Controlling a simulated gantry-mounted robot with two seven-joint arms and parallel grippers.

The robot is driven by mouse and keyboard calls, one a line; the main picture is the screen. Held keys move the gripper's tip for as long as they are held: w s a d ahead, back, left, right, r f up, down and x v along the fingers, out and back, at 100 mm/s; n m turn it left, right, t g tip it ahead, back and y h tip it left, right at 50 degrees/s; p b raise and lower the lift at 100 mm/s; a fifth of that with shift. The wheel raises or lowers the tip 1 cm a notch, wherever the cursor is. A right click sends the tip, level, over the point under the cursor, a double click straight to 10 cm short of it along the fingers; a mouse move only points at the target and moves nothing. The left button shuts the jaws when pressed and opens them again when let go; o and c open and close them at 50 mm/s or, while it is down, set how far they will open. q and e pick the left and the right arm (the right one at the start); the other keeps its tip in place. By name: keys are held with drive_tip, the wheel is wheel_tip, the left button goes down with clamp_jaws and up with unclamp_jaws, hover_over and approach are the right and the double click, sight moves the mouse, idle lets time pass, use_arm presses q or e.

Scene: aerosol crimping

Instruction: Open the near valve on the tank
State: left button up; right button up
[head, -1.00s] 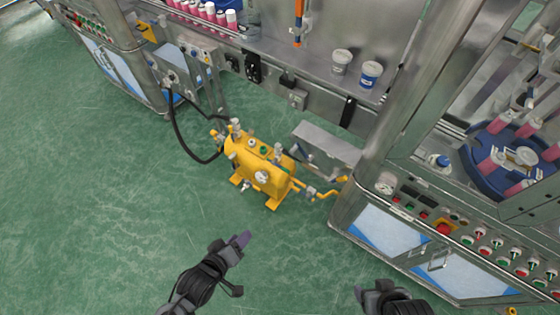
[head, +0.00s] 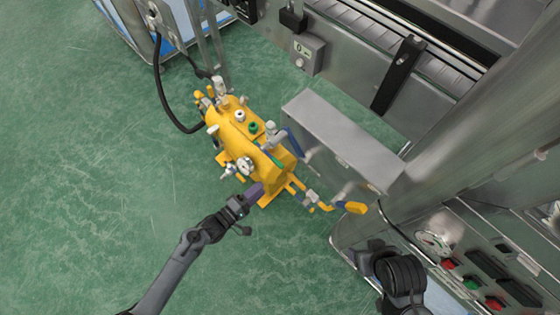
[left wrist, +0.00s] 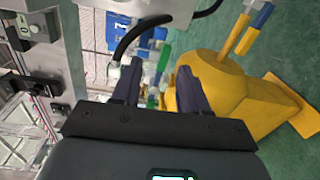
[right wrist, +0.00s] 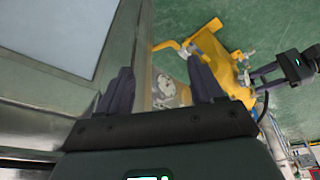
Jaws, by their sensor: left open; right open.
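The yellow tank (head: 228,128) stands on the green floor, with several fittings along its top and side. I cannot tell which is the near valve. My left gripper (head: 257,191) is open beside the tank's lower end, below a round gauge (head: 245,165). In the left wrist view the tank (left wrist: 235,95) lies right of my open left fingers (left wrist: 160,85). My right gripper (head: 372,248) is open and empty beside the steel cabinet, seen also in the right wrist view (right wrist: 162,85).
A grey metal box (head: 340,135) overhangs just right of the tank. A steel cabinet with a gauge and buttons (head: 470,283) stands at lower right. A black hose (head: 170,105) runs behind the tank. The floor left of the tank (head: 90,180) is clear.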

sight(278, 162)
use_arm(q)
drive_tip(key=shift+m, duration=0.5)
drive_tip(key=w+d+b, duration=0.2)
drive_tip(key=w+b, duration=0.1)
drive_tip(key=w, duration=0.1)
drive_tip(key=w+d+f+b, duration=0.1)
drive_tip(key=w+d+b, duration=0.1)
drive_tip(key=w+b, duration=0.1)
drive_tip(key=w+d+f+b, duration=0.1)
drive_tip(key=w+d+b, duration=0.1)
drive_tip(key=w+b, duration=0.2)
drive_tip(key=shift+w+d+f, duration=0.15)
drive_tip(key=shift+w, duration=0.25)
drive_tip(key=shift+w+d+f, duration=0.1)
drive_tip(key=shift+w+d, duration=0.05)
drive_tip(key=shift+w, duration=0.25)
use_arm(e)
wheel_tip(278, 162, down, 12)
drive_tip(key=shift+s, duration=0.15)
drive_tip(key=shift+a+f, duration=0.1)
drive_tip(key=shift+a, duration=0.05)
use_arm(q)
clamp_jaws()
